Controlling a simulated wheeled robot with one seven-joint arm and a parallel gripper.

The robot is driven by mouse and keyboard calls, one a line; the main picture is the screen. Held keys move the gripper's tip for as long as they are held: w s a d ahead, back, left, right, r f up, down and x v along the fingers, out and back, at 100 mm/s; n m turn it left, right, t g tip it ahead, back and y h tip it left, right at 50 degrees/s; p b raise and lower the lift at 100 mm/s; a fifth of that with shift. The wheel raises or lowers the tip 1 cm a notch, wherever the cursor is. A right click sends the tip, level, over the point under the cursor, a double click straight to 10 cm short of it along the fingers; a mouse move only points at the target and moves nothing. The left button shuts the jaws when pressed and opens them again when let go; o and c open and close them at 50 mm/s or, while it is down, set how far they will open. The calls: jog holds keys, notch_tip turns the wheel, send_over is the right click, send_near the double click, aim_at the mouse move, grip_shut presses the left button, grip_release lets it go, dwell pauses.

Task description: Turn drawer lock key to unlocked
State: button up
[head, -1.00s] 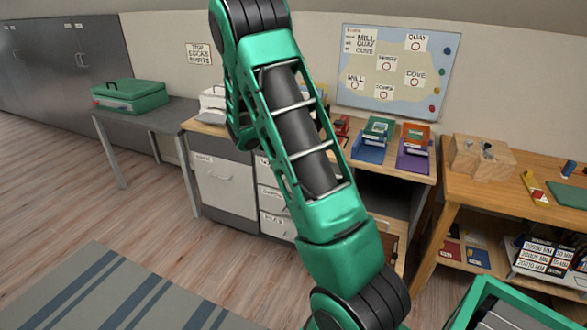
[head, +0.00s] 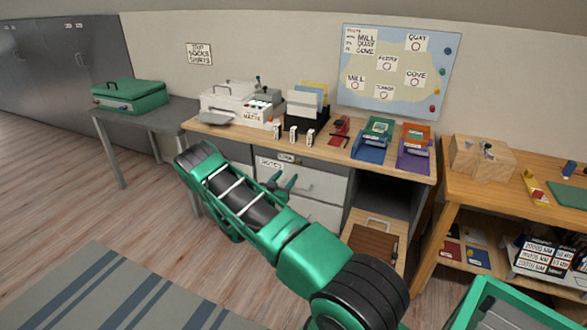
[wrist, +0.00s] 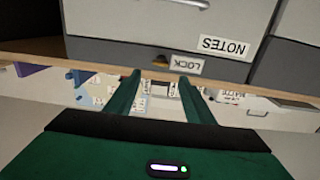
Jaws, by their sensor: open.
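The drawer lock shows as a small brass-coloured piece (wrist: 160,60) beside the white LOCK label (wrist: 187,65) in the upside-down wrist view. In the head view the lock (head: 299,161) is a small dark spot right of its label (head: 286,157), on the strip above the NOTES drawer (head: 318,182). My gripper (wrist: 160,77) is open and empty, its two green fingers pointing towards the lock. The lock appears between and just beyond the fingertips, apart from them. In the head view my gripper (head: 286,181) is before the drawer front. The key's turn angle is too small to tell.
The desk top (head: 225,129) above holds a printer (head: 236,100), a file holder (head: 305,108) and blue and purple trays (head: 371,147). A wooden-topped table (head: 500,190) stands to the right. A grey side table (head: 150,118) with a green case stands left. Floor before the drawers is open.

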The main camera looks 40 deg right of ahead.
aim_at(296, 164)
jog(key=x, duration=1)
jog(key=shift+w+d, duration=0.2)
jog(key=shift+d, duration=0.1)
jog(key=c, duration=1)
